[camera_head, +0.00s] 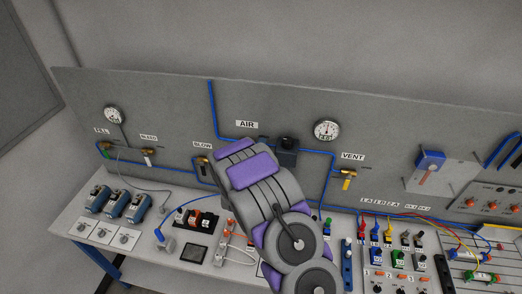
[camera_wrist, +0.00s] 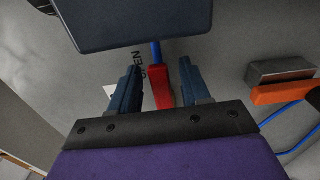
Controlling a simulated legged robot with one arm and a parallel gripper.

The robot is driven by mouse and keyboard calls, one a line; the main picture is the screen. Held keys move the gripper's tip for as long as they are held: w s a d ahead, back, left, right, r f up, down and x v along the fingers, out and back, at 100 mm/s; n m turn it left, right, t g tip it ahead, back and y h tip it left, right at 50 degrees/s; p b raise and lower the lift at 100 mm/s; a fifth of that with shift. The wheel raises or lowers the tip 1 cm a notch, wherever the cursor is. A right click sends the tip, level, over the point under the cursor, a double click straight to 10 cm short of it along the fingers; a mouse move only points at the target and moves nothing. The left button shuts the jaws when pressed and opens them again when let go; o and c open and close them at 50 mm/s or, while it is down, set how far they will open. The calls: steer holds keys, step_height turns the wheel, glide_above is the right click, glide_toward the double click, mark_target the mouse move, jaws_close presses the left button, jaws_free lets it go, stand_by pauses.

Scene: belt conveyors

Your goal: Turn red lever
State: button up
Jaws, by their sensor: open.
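The red lever (camera_wrist: 161,86) shows in the wrist view, at the end of a short blue pipe on the grey panel. My gripper (camera_wrist: 159,68) is open, with one dark blue finger on each side of the lever. A gap shows on both sides, and I cannot tell how deep the lever sits between the fingers. Lettering reading "OPEN" is on the panel beside it. In the head view my arm covers the part of the panel below the AIR label (camera_head: 247,124), the fingers are hidden, and I cannot make out this lever.
A large dark box (camera_wrist: 135,22) juts out close above the fingers in the wrist view. An orange bar with a grey block (camera_wrist: 280,72) is at the right. In the head view a gauge (camera_head: 326,130) and the VENT valve (camera_head: 346,174) are right of my arm; the bench below is crowded.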

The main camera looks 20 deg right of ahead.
steer(key=p+v, duration=0.1)
steer(key=v, duration=1.6)
steer(key=shift+a+p, duration=0.2)
steer(key=shift+p, duration=0.2)
steer(key=shift+s+f, duration=0.1)
steer(key=shift+f, duration=0.05)
